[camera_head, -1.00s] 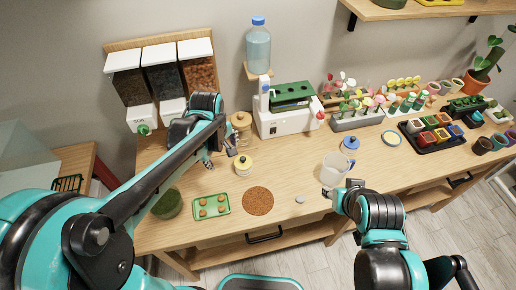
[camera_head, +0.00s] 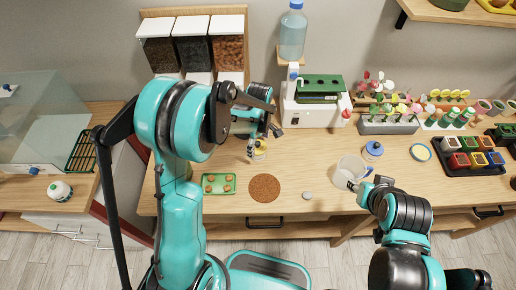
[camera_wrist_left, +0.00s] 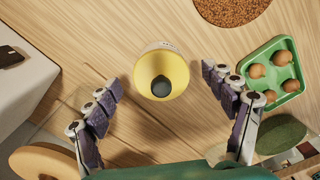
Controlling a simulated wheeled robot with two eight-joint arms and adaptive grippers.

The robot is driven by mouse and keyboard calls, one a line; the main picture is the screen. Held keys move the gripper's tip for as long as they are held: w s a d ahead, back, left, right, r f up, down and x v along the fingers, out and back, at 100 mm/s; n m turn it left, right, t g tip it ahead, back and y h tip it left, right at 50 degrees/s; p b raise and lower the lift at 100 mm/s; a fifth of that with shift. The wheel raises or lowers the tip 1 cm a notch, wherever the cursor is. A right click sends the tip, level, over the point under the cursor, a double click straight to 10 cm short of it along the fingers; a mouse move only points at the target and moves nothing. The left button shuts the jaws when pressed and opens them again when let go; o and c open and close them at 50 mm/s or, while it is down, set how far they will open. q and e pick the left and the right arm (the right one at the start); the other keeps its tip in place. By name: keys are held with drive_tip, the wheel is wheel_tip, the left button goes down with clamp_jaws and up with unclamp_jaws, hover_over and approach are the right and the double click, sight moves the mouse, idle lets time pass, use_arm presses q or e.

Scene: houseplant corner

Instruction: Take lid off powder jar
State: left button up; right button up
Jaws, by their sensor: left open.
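A white jar with a yellow lid and dark knob (camera_wrist_left: 164,70) stands on the wooden table, seen from above in the left wrist view. In the head view the jar (camera_head: 260,150) is partly hidden by my left gripper (camera_head: 263,138). In the left wrist view my left gripper (camera_wrist_left: 162,80) is open, its fingers apart on either side of the lid with gaps visible. I cannot tell its height above the lid. My right gripper (camera_head: 354,186) is beside a clear jug (camera_head: 351,169); whether it grips the jug is unclear.
A blue-lidded jar (camera_head: 373,150) stands right of the jug. A white machine (camera_head: 313,112) and dispensers (camera_head: 194,50) stand behind.

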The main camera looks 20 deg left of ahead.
use_arm(q)
drive_tip(key=shift+f, duration=0.15)
drive_tip(key=c, duration=1)
drive_tip(key=shift+o, duration=0.2)
